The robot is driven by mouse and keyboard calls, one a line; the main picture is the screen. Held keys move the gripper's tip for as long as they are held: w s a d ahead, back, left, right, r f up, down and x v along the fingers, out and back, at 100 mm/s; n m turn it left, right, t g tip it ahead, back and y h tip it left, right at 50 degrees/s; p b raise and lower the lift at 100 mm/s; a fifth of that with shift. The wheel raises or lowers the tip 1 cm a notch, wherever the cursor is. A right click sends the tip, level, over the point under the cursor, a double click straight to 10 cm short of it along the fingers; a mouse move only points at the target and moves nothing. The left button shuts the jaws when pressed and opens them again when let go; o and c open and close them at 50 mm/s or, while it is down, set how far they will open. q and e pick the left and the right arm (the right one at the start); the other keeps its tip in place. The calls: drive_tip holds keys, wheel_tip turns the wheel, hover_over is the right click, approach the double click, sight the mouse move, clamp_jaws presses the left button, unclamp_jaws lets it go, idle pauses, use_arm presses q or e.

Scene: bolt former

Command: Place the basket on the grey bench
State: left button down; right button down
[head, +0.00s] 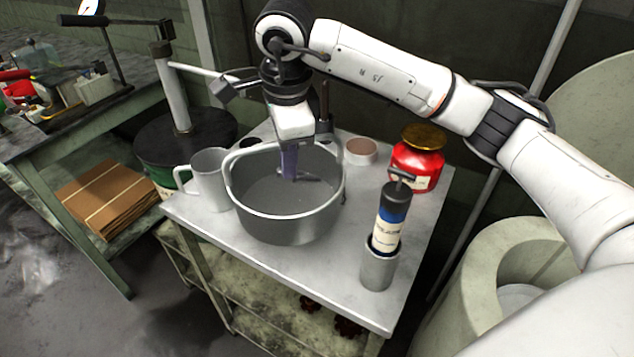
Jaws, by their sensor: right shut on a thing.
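The basket (285,228) is a round grey metal tub with a raised bail handle. It appears upright over the light grey metal table (330,290); I cannot tell whether its base touches the top. My right gripper (289,172) comes down from above at the basket's far side and is shut on the basket, with its fingertips partly inside the tub. The exact grip point is hard to make out. A worn grey-green bench (125,103) stands at the left; I cannot tell which surface is the named grey bench. My left gripper is out of view.
A metal jug (209,180) stands close left of the basket. A red jar (417,165), a shallow cup (360,152) and a blue-black cartridge (388,225) in a metal holder stand right. A drum with a lever pump (174,95) stands between the benches. Cardboard (105,192) lies on the left bench's lower shelf.

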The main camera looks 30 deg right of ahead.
sight(318, 176)
drive_tip(key=d+m, duration=0.2)
drive_tip(key=m, duration=0.1)
drive_tip(key=w+d+r+m+h, duration=0.1)
drive_tip(key=d+m, duration=0.1)
drive_tip(key=m, duration=0.1)
drive_tip(key=w+d+r+m+g, duration=0.1)
drive_tip(key=d+m, duration=0.2)
drive_tip(key=shift+w+d+r, duration=0.1)
drive_tip(key=shift+w+r, duration=0.05)
drive_tip(key=shift+w, duration=0.1)
drive_tip(key=shift+m, duration=0.3)
wheel_tip(318, 176, down, 10)
drive_tip(key=shift+r+p, duration=0.2)
drive_tip(key=shift+p, duration=0.5)
drive_tip(key=shift+f, duration=0.1)
drive_tip(key=c, duration=1.9)
unclamp_jaws()
drive_tip(key=shift+f+h, duration=0.1)
drive_tip(key=shift+h, duration=0.2)
drive_tip(key=shift+o, duration=0.2)
